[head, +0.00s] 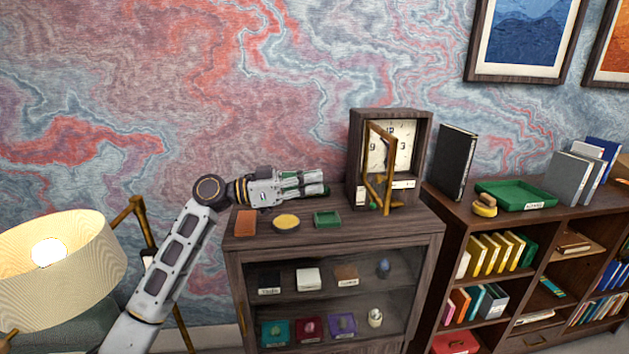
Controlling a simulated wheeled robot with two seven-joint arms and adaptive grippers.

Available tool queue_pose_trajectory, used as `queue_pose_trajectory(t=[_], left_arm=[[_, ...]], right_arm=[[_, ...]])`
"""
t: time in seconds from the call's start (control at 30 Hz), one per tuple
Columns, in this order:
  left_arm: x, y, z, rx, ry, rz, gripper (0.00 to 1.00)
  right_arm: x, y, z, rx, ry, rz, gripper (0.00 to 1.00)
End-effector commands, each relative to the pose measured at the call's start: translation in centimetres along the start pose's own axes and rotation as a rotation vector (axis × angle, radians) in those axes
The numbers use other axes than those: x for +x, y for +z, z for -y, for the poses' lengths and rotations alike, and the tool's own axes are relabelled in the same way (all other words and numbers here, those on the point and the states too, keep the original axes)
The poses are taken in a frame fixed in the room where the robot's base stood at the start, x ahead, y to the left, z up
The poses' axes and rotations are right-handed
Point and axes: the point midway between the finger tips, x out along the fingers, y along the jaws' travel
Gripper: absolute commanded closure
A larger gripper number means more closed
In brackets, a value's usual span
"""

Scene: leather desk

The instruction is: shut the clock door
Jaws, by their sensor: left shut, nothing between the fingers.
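The clock (401,147) is a dark wooden box with a pale dial, standing on the right part of the cabinet top. Its door (370,158), a narrow brass-coloured frame, stands open and swung out toward me. My left gripper (325,183) is shut and empty, left of the clock and above the cabinet top, with its fingers pointing right toward the clock. A gap shows between the fingertips and the door. My right gripper is not in the view.
A black binder (455,162) stands right of the clock on the bookshelf. A lamp (60,260) stands at left.

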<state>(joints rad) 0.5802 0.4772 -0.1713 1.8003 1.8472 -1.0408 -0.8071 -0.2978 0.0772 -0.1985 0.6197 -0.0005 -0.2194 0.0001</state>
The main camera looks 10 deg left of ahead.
Motion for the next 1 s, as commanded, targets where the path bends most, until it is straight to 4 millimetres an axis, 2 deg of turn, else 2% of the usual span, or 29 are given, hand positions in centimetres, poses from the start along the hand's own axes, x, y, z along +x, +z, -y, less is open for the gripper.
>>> queue_pose_trajectory(t=[0.63,1.0], left_arm=[[8.3,-0.3,-0.1,-0.001,0.002,-0.001,1.0],[11.5,-0.2,0.0,0.0,0.001,0.0,1.0]], right_arm=[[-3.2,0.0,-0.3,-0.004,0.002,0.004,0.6],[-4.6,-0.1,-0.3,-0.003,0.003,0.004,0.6]])
